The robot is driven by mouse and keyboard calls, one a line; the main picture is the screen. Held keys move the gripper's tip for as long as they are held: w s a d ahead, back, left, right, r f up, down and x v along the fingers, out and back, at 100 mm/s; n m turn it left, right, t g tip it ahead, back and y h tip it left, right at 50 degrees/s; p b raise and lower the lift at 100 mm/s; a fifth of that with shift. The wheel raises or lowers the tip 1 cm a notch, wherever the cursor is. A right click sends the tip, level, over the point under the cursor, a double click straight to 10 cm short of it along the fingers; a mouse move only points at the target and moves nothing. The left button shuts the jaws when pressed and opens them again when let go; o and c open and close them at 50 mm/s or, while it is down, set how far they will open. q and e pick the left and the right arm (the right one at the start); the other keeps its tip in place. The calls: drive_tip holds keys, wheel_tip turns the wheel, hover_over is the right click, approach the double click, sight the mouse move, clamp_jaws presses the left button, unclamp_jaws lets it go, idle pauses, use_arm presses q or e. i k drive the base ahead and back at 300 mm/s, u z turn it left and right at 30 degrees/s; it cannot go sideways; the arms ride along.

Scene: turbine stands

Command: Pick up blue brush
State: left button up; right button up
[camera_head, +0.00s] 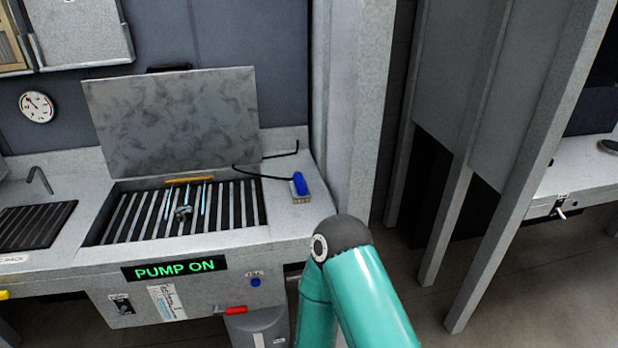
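The blue brush (300,186) rests on the right end of the grey counter, beside the slatted sink. It has a blue body over a pale base, and a black hose or cable runs from it to the left. A teal arm link of mine with a dark joint rises at the bottom centre, to the right of and below the brush. Neither gripper shows in this view.
The slatted sink (230,210) has a raised grey lid (175,120) behind it. A green-lit "PUMP ON" sign (175,269) is on the front panel. A grey pillar (358,110) stands just right of the counter. Slanted grey posts (530,150) stand farther right.

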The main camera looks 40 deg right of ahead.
sight(299, 189)
drive_tip(key=z, duration=0.3)
drive_tip(key=i, duration=0.95)
drive_tip(key=z, duration=0.2)
